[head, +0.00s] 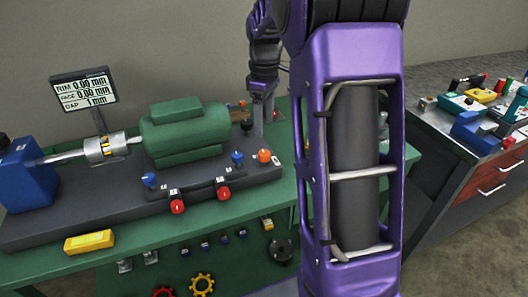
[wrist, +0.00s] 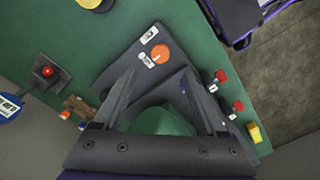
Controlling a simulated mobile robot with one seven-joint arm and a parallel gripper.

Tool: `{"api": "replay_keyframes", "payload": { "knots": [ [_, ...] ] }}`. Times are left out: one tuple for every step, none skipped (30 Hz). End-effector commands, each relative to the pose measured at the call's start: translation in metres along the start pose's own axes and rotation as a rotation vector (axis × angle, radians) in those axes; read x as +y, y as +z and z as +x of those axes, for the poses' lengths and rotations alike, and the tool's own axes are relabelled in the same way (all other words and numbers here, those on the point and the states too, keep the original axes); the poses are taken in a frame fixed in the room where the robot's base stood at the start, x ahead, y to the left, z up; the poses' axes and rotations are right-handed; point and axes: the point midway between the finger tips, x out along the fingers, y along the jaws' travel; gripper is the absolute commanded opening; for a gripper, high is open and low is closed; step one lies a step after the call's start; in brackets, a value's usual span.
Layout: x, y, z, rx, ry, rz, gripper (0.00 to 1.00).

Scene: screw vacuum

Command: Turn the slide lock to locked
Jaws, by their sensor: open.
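An orange round knob with a pale pointer line, apparently the slide lock (wrist: 160,54), sits on the dark base plate in the wrist view. Two small white labels lie beside it, too small to read. In the head view the orange knob (head: 264,156) is at the right end of the base, right of the green motor (head: 185,133). My gripper (wrist: 158,72) is open and empty, its fingers spread to either side below the knob in the picture. In the head view my gripper (head: 262,108) hangs behind the knob, apart from it.
Red-ended screws (head: 177,206) and blue knobs (head: 149,180) line the base. A yellow box (head: 89,241) lies at the bench's front. A display (head: 84,89) and blue block (head: 28,173) stand left. A red button (wrist: 47,71) is left in the wrist view. Another workbench (head: 465,140) stands right.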

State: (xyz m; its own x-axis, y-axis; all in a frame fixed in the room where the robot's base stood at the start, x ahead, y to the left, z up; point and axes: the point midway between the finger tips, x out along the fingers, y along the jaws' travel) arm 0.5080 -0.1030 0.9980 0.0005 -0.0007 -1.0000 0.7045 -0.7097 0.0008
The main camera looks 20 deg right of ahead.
Motion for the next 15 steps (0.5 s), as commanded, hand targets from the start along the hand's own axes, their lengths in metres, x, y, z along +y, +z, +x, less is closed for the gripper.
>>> {"api": "replay_keyframes", "payload": {
  "knots": [
    [-0.001,0.001,0.015,-0.003,-0.005,0.000,0.73],
    [-0.001,0.000,0.022,-0.002,-0.003,0.000,0.73],
    [-0.001,0.000,0.030,-0.002,-0.004,0.000,0.73],
    [-0.001,0.000,0.037,-0.002,-0.003,-0.001,0.73],
    [-0.001,0.000,0.043,-0.002,-0.004,-0.001,0.73],
    [-0.001,0.000,0.052,-0.002,-0.003,-0.001,0.73],
    [-0.001,0.000,0.057,-0.002,-0.004,-0.001,0.73],
    [-0.001,0.000,0.063,-0.002,-0.003,-0.001,0.73],
    [-0.001,0.000,0.069,-0.002,-0.003,-0.001,0.73],
    [-0.001,0.000,0.074,-0.002,-0.003,-0.001,0.73],
    [-0.001,0.000,0.078,-0.001,-0.002,-0.001,0.73],
    [-0.001,0.000,0.083,-0.002,-0.002,0.000,0.73],
    [-0.001,0.000,0.086,-0.002,-0.002,0.000,0.73],
    [-0.001,0.000,0.089,-0.002,-0.002,0.000,0.73],
    [-0.001,0.000,0.091,-0.001,-0.001,0.000,0.73]
  ]
}}
